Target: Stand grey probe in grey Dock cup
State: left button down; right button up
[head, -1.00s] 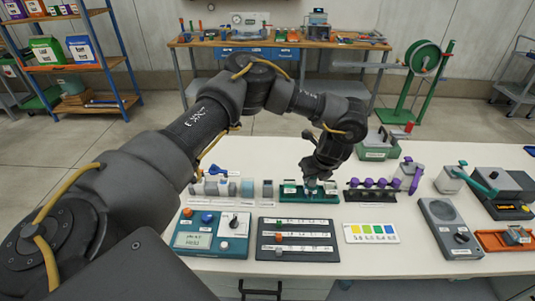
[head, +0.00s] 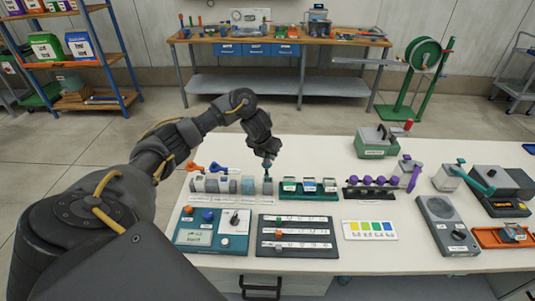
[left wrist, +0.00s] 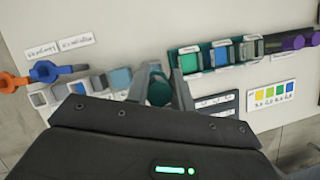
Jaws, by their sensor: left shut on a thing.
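My left gripper (head: 267,163) is above the right end of a row of small grey and pale-blue blocks. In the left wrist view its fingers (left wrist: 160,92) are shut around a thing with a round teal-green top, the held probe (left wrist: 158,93). Whether it is the grey probe I cannot tell; its lower end is hidden, and I cannot tell if it sits in the end block (head: 267,187). The green dock (head: 308,195) stands just right of it with green, blue and grey cups; the grey Dock cup (head: 330,184) is rightmost. My right gripper is not in view.
Orange (head: 194,168) and blue (head: 217,168) tools lie behind the row. A rack with purple knobs (head: 370,193) stands right of the dock. A teal control box (head: 212,230), a dark slotted panel (head: 297,238) and a colour card (head: 370,231) lie in front.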

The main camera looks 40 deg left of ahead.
pick_arm(q)
jog(key=shift+f, duration=0.1)
jog(key=shift+f+b, duration=0.4)
jog(key=shift+b, duration=0.1)
notch_tip(320, 180, down, 2)
jog(key=shift+f+b, duration=0.1)
jog(key=shift+b, duration=0.95)
jog(key=shift+f+b, duration=2.15)
jog(key=shift+f, duration=0.55)
jog(key=c, duration=1.1)
grip_release()
